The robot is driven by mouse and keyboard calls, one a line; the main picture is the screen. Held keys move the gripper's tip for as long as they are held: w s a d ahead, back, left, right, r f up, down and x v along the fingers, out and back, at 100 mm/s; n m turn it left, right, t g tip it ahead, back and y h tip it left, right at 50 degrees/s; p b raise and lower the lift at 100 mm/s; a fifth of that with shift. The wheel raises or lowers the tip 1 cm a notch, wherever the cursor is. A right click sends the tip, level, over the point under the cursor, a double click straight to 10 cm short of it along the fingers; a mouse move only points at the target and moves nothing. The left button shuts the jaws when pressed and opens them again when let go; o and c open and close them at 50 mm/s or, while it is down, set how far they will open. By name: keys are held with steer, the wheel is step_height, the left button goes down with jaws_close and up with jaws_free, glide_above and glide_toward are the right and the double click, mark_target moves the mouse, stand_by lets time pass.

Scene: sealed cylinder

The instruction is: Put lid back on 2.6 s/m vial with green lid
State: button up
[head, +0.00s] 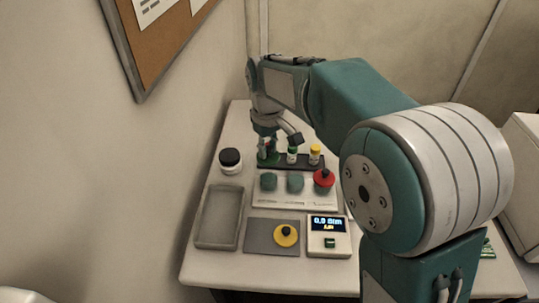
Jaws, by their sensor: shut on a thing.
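A dark rack (300,165) stands at the back of the table. A white vial with a green lid (292,152) stands upright in its middle, and a vial with a yellow lid (315,152) stands to its right. My gripper (268,148) points down over the rack's left end, left of these two vials. It is shut on a small green thing that looks like a green lid, mostly hidden by the fingers. I cannot tell whether it touches a vial below. The strength labels on the vials are too small to read.
A block with teal round tops (295,184) and a red-knobbed cap (323,178) stands in front of the rack. A black-lidded jar (230,161), grey tray (206,239), yellow disc (286,235) on a grey mat (259,239), and meter (328,240) stand around it.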

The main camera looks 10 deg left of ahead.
steer(key=shift+f, duration=3.15)
steer(key=shift+s+f, duration=0.1)
steer(key=o, duration=0.9)
steer(key=o, duration=0.5)
steer(key=shift+c, duration=0.2)
steer(key=shift+r, duration=3.55)
